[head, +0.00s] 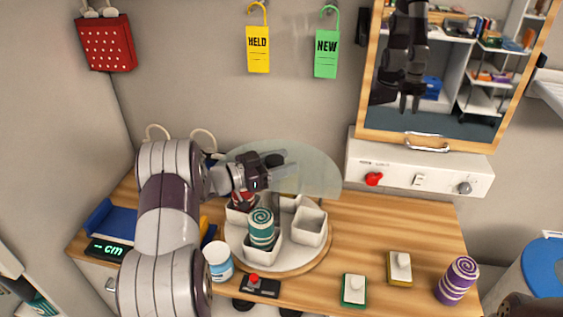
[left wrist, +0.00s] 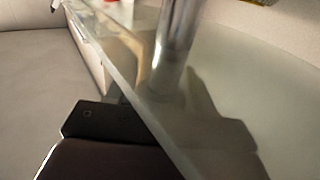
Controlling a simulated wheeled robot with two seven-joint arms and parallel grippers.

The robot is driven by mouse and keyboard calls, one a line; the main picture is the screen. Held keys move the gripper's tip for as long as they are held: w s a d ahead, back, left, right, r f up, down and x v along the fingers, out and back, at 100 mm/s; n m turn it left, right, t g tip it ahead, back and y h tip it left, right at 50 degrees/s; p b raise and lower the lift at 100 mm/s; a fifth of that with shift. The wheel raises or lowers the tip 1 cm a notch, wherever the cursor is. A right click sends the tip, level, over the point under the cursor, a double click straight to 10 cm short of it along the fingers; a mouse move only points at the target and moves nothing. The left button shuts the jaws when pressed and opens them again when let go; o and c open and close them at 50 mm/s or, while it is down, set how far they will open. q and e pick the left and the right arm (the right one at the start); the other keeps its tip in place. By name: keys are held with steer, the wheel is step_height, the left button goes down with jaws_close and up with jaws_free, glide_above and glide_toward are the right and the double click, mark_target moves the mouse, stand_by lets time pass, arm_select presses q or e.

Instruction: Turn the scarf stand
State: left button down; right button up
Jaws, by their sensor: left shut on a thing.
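A teal spiral scarf roll (head: 262,228) sits in the front bin. A red item (head: 241,200) shows in the left bin, partly hidden by my left arm. My left gripper (head: 279,158) is shut on the panel near its top. In the left wrist view, the clear panel (left wrist: 240,85) runs past a dark finger. My right gripper is not directly in view.
A purple striped roll (head: 457,280), a yellow-based switch (head: 400,268), a green-based switch (head: 354,290), a black joystick box (head: 260,286) and a white-blue jar (head: 218,261) stand around the front. A mirror (head: 447,85) and white control box (head: 419,167) are behind.

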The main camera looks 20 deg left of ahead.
arm_select(q)
steer(key=shift+g+h, duration=0.3)
stand_by(0.4)
steer(key=shift+c, duration=2.4)
jaws_free()
steer(key=shift+s, duration=0.1)
steer(key=b+v, duration=0.2)
steer(key=v, duration=1)
steer(key=shift+s+a+b, duration=0.25)
steer(key=shift+b, duration=0.15)
